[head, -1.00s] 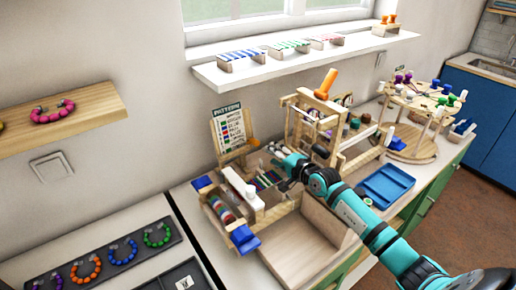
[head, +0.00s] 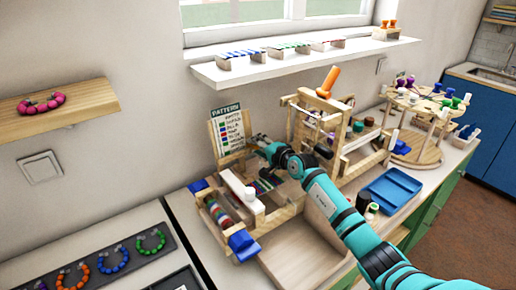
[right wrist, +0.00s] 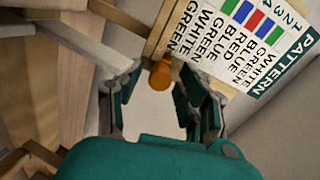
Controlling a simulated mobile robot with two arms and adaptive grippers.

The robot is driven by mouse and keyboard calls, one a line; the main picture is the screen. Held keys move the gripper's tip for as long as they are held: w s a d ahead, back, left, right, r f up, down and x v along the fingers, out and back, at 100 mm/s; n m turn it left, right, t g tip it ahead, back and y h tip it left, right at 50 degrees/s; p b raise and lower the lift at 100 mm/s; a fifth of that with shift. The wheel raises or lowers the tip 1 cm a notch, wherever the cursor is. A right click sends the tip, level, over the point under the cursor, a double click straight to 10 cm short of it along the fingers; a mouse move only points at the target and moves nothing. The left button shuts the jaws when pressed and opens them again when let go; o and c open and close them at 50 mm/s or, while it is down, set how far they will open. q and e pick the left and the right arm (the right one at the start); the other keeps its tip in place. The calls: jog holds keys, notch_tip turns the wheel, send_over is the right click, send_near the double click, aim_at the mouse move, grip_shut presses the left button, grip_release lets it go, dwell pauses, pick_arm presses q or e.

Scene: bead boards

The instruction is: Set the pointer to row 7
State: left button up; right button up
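The pattern board (head: 228,130) stands upright at the back of the bench, with a printed list of colour words. In the right wrist view the board (right wrist: 262,40) is tilted and seen close. A small orange knob (right wrist: 160,76) sits by its wooden edge; I take it to be the pointer, and cannot tell which row it marks. My right gripper (head: 263,142) is just right of the board in the head view. In the wrist view its fingers (right wrist: 153,112) are open, with the knob between and beyond them; no contact is clear. My left gripper is not in view.
A wooden bead rack with a white bar (head: 243,187) stands below the board. A wooden frame with an orange handle (head: 328,82) is to the right, near a blue tray (head: 392,187) and a round peg stand (head: 425,148). A shelf (head: 300,65) hangs above.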

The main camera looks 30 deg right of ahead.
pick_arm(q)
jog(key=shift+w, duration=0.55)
pick_arm(e)
grip_shut()
jog(key=shift+w+r, duration=0.15)
jog(key=shift+r, duration=0.7)
jog(key=shift+o, duration=1.2)
grip_release()
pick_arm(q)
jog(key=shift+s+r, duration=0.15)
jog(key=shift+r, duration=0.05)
pick_arm(e)
jog(key=v, duration=0.7)
jog(key=shift+s, duration=0.3)
